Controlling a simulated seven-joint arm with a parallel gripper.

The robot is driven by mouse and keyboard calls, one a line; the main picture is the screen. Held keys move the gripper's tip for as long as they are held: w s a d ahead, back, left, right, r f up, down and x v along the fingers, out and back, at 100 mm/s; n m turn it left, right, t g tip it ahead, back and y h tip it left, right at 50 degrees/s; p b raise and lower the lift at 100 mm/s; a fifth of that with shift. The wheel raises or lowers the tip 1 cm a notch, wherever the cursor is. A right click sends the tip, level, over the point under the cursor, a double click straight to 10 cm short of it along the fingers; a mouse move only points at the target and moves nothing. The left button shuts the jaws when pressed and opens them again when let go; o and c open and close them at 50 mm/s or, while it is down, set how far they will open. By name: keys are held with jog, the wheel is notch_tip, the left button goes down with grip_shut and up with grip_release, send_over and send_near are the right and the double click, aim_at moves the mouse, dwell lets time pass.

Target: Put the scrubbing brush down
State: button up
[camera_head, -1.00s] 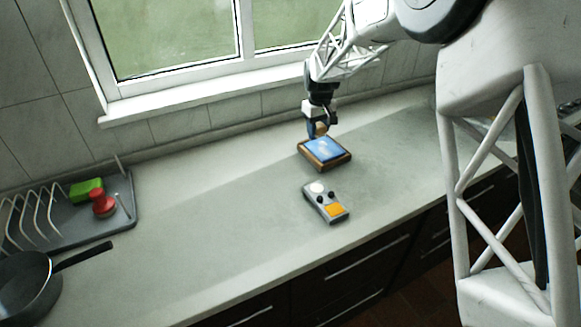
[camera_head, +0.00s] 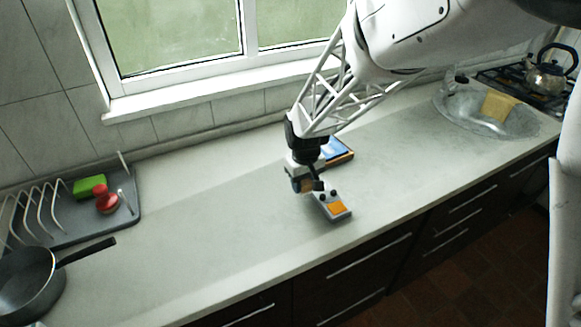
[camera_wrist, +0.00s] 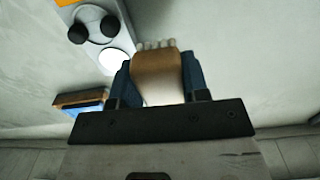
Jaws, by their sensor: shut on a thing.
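The scrubbing brush (camera_wrist: 156,72) is a tan block with pale bristles at its far end, seen in the wrist view. My gripper (camera_wrist: 158,80) is shut on it, with a blue finger on each side. In the head view my gripper (camera_head: 304,185) hangs over the counter, left of the grey device, and the brush shows only as a small tan patch. I cannot tell whether the brush touches the counter (camera_head: 215,215).
A grey device with an orange patch (camera_head: 338,208) lies close by on the right. A wooden-framed blue tile (camera_head: 337,150) lies behind. A rack tray (camera_head: 126,206) with a green sponge (camera_head: 90,186), a red item (camera_head: 107,202) and a dark pan (camera_head: 30,285) are at left. The counter's middle is clear.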

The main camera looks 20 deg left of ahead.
dwell(0.4)
jog(key=w+a, duration=0.2)
jog(key=w, duration=0.2)
jog(key=w+a+f, duration=0.1)
jog(key=w+a, duration=0.2)
jog(key=w, duration=0.2)
jog(key=w+a, duration=0.3)
jog(key=w, duration=0.1)
jog(key=shift+w+a+f, duration=0.15)
jog(key=shift+w+f, duration=0.1)
jog(key=shift+w, duration=0.1)
jog(key=shift+f, duration=1.8)
jog(key=shift+f, duration=0.15)
jog(key=o, duration=1)
jog(key=shift+o, duration=0.2)
jog(key=shift+r, duration=0.2)
notch_tip(320, 180, up, 12)
